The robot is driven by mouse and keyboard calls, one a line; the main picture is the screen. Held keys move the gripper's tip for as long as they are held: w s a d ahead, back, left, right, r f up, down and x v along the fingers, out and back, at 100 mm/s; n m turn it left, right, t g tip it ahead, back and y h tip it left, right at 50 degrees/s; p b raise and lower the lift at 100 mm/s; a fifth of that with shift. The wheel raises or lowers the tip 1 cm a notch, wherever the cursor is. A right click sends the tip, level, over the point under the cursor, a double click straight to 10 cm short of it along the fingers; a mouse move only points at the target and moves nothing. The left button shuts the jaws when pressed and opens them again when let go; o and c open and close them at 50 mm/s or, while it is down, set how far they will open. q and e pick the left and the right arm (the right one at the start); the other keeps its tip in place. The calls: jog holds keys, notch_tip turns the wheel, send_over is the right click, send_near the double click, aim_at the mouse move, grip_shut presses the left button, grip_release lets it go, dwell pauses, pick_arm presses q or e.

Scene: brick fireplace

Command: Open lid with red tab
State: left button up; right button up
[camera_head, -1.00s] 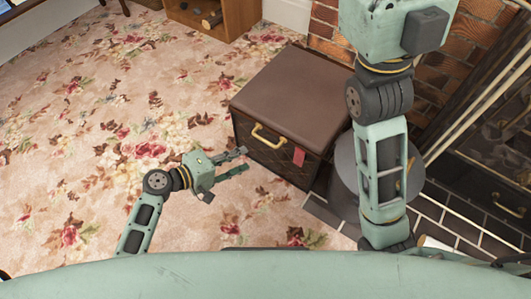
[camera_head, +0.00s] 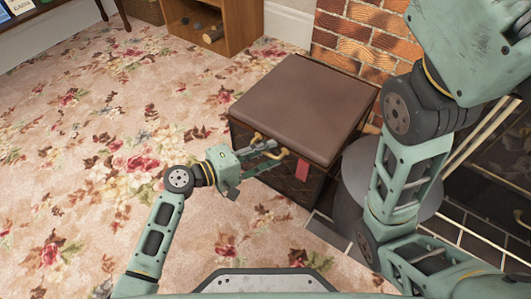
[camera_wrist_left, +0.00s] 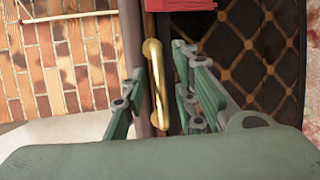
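A dark box (camera_head: 290,180) with a brown lid (camera_head: 305,100) stands by the fireplace, lid closed. A red tab (camera_head: 302,168) hangs from the lid's front edge; it also shows at the top of the left wrist view (camera_wrist_left: 190,4). A gold handle (camera_wrist_left: 157,85) sits on the box front beside the tab. My left gripper (camera_head: 268,153) is at the box front by the handle. In the left wrist view its fingers (camera_wrist_left: 160,95) are apart, with the handle between them and a gap on both sides. My right arm shows, but its gripper is out of view.
A grey round object (camera_head: 370,170) stands right of the box, partly behind my right arm. The brick fireplace wall (camera_head: 355,40) is behind the box. A wooden shelf (camera_head: 245,30) stands at the back. The floral carpet (camera_head: 90,150) on the left is clear.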

pick_arm(q)
jog(key=shift+c, duration=0.4)
grip_shut()
